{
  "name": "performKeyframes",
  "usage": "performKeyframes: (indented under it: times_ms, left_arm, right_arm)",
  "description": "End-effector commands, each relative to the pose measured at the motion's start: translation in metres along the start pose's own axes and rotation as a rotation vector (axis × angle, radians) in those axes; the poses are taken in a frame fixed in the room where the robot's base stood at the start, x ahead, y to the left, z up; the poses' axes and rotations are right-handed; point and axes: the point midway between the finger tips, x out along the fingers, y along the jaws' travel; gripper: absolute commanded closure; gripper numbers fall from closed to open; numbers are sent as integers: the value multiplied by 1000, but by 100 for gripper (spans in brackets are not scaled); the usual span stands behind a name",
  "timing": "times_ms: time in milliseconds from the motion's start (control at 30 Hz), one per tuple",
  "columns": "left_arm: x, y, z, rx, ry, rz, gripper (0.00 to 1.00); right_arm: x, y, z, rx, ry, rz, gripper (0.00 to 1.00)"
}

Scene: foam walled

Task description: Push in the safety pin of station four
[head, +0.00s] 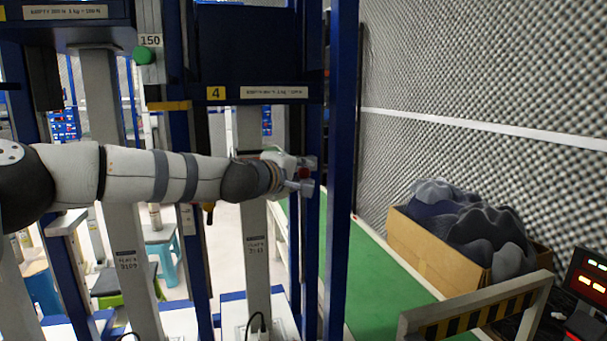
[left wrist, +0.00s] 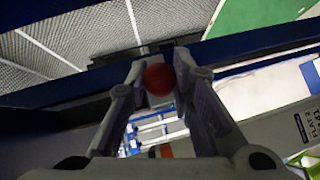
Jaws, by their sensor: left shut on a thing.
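The safety pin shows as a red ball knob (left wrist: 158,79) in the left wrist view, between the fingertips of my left gripper (left wrist: 160,80). In the head view the red knob (head: 304,174) shows small at the blue upright right of station four. My left gripper (head: 304,176) reaches in from the left and is shut on the knob. The pin's shaft is hidden, so how deep it sits cannot be told. The yellow number 4 plate (head: 215,93) marks the station above. My right gripper is not in view.
A blue upright post (head: 341,200) stands just right of the gripper. A grey column (head: 254,250) stands below my forearm. A cardboard box (head: 428,253) with dark foam and a striped barrier (head: 475,312) are at the right. Green floor (head: 385,275) is clear between.

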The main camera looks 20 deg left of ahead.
Motion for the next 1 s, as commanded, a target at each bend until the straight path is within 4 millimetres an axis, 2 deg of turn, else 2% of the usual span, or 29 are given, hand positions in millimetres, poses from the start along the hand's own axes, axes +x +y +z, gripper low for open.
performKeyframes:
  times_ms: [133, 167, 233, 533, 633, 1000]
  left_arm:
    - [0, 3, -5, 1, 14, 5, 100]
    - [0, 3, -5, 1, 14, 5, 75]
    - [0, 3, -5, 1, 14, 5, 59]
    - [-1, 2, -3, 1, 9, 3, 57]
    - [-10, 2, -4, 0, 9, 3, 57]
    - [-100, 3, -3, -1, 10, 7, 57]
  right_arm:
    - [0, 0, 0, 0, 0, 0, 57]
    - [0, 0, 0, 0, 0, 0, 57]
    - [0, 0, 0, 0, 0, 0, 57]
    - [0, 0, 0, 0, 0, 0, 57]
    - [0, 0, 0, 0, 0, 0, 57]
    - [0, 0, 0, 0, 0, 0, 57]
